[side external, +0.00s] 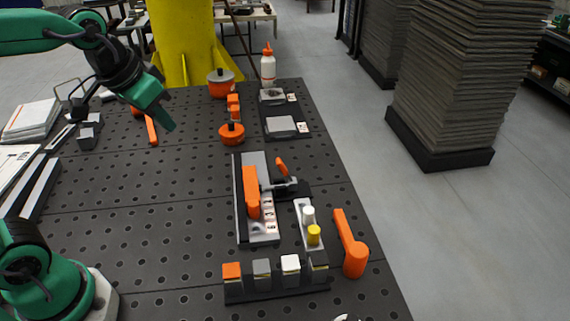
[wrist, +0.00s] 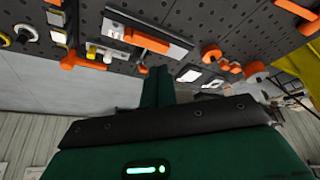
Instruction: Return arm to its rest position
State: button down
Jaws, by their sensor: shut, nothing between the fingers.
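My green arm reaches in from the left in the side external view. My gripper (side external: 168,124) is raised in the air above the far left part of the perforated table (side external: 170,185), its fingers pointing down and to the right. It is shut and empty, and touches nothing. In the wrist view the green finger of my gripper (wrist: 156,80) shows at the centre, with the table upside down along the top.
A fixture with an orange bar (side external: 251,190) stands mid-table. A row of small blocks (side external: 275,290), an orange handle (side external: 349,243), orange-based knobs (side external: 231,133) and a white bottle (side external: 268,68) stand around it. A yellow column (side external: 184,45) rises behind. The table's left middle is clear.

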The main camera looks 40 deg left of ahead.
jog(key=s+a+f, duration=0.2)
jog(key=s, duration=0.6)
jog(key=shift+f+n+t, duration=0.3)
jog(key=shift+n+t, duration=0.1)
dwell(0.5)
